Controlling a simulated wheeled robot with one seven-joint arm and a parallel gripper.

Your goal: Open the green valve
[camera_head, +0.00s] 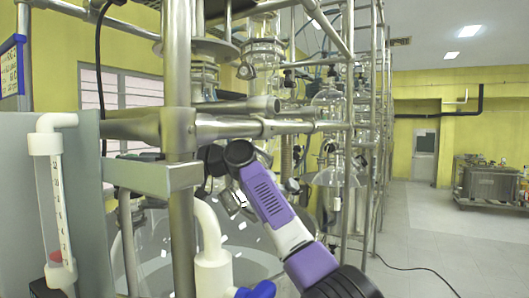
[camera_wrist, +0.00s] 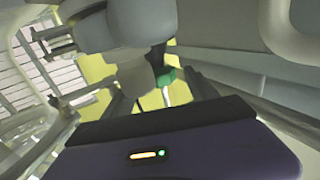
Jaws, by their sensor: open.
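The green valve (camera_wrist: 166,76) shows in the wrist view as a small green handle, with a pale stem below it. I see no contact, and the depth between fingers and handle is hard to judge. In the head view my purple arm reaches in among the steel frame and glass. There the fingers are unclear and I cannot make out the green valve.
Steel posts and a horizontal pipe (camera_head: 255,128) stand close to my arm. A flow meter tube (camera_head: 55,205) on a grey cabinet is at left. A blue handle (camera_head: 256,290) is at the bottom. Glass reactors (camera_head: 331,175) stand behind. The floor at right is mostly clear.

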